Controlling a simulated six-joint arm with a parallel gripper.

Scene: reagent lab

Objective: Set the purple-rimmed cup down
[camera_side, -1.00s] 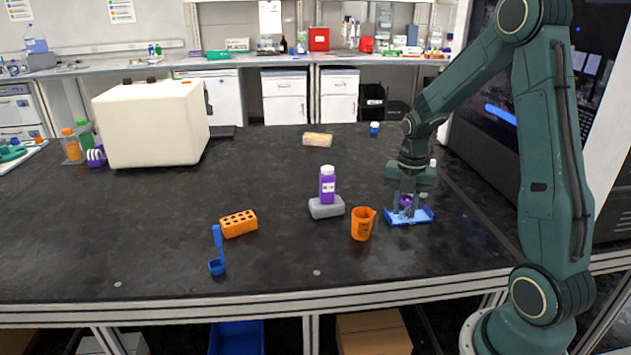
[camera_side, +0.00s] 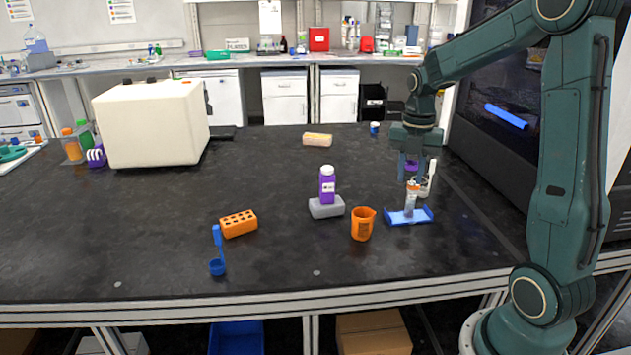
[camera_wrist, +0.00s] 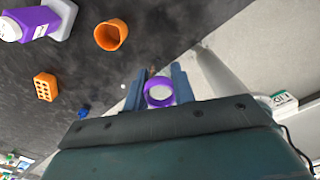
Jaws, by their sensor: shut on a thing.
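The purple-rimmed cup (camera_side: 411,165) is between the fingers of my gripper (camera_side: 411,176), which is shut on it. My gripper holds it above the blue tray (camera_side: 394,219). In the camera_wrist view the cup's round purple rim (camera_wrist: 147,93) sits between the two blue-grey fingers of my gripper (camera_wrist: 160,85), with a pale inside. The lower part of the cup is hard to make out in the side view.
A clear vessel with an orange top (camera_side: 411,201) stands at the tray, under my gripper. A white-topped item (camera_side: 430,170) is just behind. An orange beaker (camera_side: 362,224) and a purple bottle (camera_side: 327,185) on a grey block (camera_side: 322,210) stand left. The table further left has free room.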

